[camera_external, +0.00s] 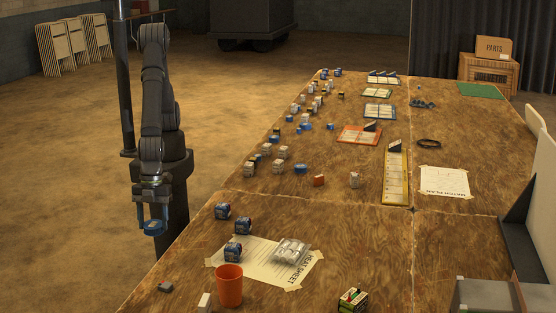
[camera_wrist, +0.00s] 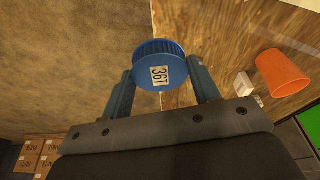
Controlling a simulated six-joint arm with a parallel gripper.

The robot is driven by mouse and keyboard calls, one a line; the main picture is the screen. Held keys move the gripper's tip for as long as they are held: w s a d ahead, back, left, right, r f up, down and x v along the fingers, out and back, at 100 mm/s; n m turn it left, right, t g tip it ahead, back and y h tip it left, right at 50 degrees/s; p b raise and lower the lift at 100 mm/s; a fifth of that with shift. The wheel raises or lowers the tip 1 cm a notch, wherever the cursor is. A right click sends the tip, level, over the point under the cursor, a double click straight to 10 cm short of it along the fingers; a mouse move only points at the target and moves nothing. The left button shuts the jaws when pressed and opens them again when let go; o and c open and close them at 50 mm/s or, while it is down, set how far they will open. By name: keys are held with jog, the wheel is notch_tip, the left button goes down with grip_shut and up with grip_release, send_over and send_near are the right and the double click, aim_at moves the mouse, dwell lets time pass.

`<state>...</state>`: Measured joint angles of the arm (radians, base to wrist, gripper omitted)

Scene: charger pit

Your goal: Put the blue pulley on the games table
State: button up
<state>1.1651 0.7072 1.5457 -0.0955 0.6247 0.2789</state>
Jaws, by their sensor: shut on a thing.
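My gripper (camera_external: 153,198) is shut on a blue pulley (camera_external: 154,228), which hangs below it, left of the long wooden table's edge in the external view. In the wrist view the pulley (camera_wrist: 175,63) sits between the two fingers of my gripper (camera_wrist: 162,76). It has a toothed rim, and a white number label on its face. The long wooden table (camera_external: 335,220) shows bare wood in its middle. It also shows in the wrist view (camera_wrist: 215,35), behind the pulley at the right. I cannot tell whether this is the games table.
Many small parts crowd the far left edge. A yellow-edged board (camera_external: 396,190) and coloured cards lie farther right. A dark pole (camera_external: 122,80) stands behind my arm.

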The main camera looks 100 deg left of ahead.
jog(key=w+a+n+t, duration=0.1)
jog(key=w+a+n, duration=0.1)
jog(key=w+a, duration=0.65)
jog(key=w+a+n+y, duration=0.1)
jog(key=w+a+n, duration=0.35)
jog(key=w, duration=0.75)
jog(key=w+a+n+t, duration=0.1)
jog(key=w+a, duration=0.7)
jog(key=w, duration=0.2)
jog(key=w+a+n+y, duration=0.1)
jog(key=w+a+n, duration=0.35)
jog(key=a, duration=1.15)
jog(key=w+a+n+y, duration=0.15)
jog(key=w+a, duration=0.65)
jog(key=a, duration=0.8)
jog(key=a+n, duration=0.4)
jog(key=a, duration=1.4)
jog(key=n+y, duration=0.2)
jog(key=n, duration=0.7)
send_over(283, 132)
jog(key=shift+g, duration=0.4)
jog(key=f, duration=0.6)
jog(key=shift+s+d+f, duration=0.25)
jog(key=shift+f, duration=2.05)
jog(key=shift+f, duration=0.1)
